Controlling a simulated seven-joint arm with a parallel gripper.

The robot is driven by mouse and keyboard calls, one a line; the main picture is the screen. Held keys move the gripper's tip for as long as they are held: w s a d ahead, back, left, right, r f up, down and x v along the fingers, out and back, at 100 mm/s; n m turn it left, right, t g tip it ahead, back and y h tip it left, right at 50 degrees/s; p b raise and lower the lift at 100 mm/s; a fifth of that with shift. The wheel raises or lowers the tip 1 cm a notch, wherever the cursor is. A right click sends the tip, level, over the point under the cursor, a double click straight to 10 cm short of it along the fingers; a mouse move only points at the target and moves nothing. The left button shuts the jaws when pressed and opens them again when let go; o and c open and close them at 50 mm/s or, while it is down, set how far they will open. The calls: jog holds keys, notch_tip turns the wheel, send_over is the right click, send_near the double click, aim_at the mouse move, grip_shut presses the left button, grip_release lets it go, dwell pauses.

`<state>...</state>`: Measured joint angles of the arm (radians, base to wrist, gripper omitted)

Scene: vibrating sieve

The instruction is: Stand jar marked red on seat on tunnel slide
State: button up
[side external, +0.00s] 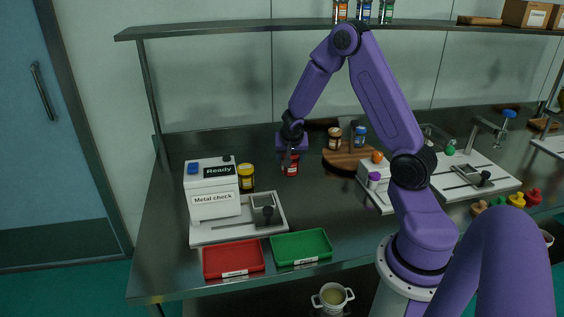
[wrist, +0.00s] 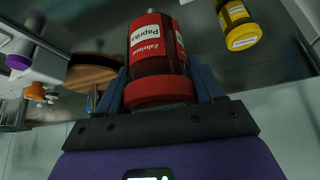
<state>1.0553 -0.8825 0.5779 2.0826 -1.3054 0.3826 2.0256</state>
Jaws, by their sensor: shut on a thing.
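The red-marked jar, labelled Paprika (wrist: 157,50), is between my gripper's fingers in the wrist view, its red lid toward the palm. In the side view the jar (side external: 292,168) hangs upright below my gripper (side external: 290,156), which is shut on it; I cannot tell whether its base touches the counter. The white Metal check box (side external: 212,190) stands to the left on a pale base. The seat looks empty.
A yellow-lidded jar (side external: 246,177) stands beside the box, between it and my gripper. Red (side external: 233,259) and green (side external: 301,247) trays lie in front. A round wooden board (side external: 345,160) with jars is behind right. A shelf (side external: 230,30) runs overhead.

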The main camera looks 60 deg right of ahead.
jog(key=s+a+r, duration=0.3)
jog(key=s+a, duration=0.3)
jog(key=a, duration=0.5)
send_over(263, 200)
notch_tip(263, 200, down, 10)
jog(key=shift+s+a+r, duration=0.1)
jog(key=shift+s, duration=0.05)
jog(key=shift+f, duration=1.65)
jog(key=shift+f, duration=0.1)
jog(key=o, duration=1.1)
